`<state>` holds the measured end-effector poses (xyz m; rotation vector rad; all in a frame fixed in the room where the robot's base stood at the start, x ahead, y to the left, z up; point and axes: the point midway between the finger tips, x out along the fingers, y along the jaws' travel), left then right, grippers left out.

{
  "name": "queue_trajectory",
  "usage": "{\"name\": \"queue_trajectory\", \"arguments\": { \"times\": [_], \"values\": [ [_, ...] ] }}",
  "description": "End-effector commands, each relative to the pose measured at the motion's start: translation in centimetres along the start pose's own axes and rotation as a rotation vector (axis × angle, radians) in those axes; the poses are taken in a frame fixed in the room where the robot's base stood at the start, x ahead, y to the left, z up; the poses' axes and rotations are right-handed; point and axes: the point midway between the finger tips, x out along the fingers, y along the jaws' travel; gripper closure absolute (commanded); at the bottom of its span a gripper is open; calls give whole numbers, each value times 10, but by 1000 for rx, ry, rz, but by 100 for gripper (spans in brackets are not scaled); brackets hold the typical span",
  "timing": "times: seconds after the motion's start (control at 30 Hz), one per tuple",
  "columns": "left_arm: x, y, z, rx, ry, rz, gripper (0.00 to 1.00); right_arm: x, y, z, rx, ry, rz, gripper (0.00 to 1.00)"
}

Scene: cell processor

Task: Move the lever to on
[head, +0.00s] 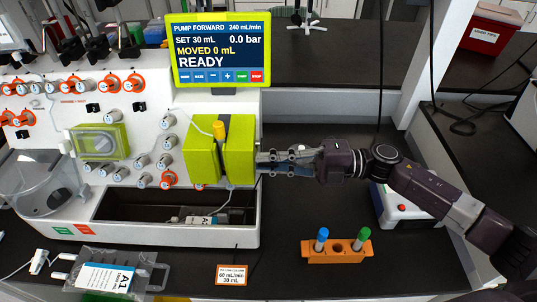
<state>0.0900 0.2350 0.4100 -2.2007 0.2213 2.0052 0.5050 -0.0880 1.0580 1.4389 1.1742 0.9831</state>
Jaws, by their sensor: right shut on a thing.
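The white cell processor (225,232) stands at the left, with a lime-green block (238,165) on its front right. A yellow-topped piece (219,130) stands upright in the middle of this block. My right gripper (264,162) reaches in from the right, and its fingers are shut at the block's right side. The lever between the fingers is mostly hidden by them, so its exact position cannot be told. My left gripper is not in view.
A screen (218,50) above the block reads READY. An orange rack (338,251) with blue- and green-capped tubes stands on the dark bench, below my right arm. A bag labelled A1 (106,277) lies at front left. A white device with a red button (400,207) sits behind my arm.

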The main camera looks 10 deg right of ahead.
Motion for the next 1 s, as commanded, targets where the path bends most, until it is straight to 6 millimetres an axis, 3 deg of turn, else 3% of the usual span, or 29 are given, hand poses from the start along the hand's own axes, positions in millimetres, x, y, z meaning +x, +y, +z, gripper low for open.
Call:
{"name": "queue_trajectory", "arguments": {
  "times": [0.1,0.4,1.0],
  "values": [
    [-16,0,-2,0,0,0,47,-1,5,-2,112,-2,-8,100],
    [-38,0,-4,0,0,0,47,-1,14,-4,331,-2,-8,100],
    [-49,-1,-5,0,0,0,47,0,17,-4,477,0,-8,100]
  ]
}}
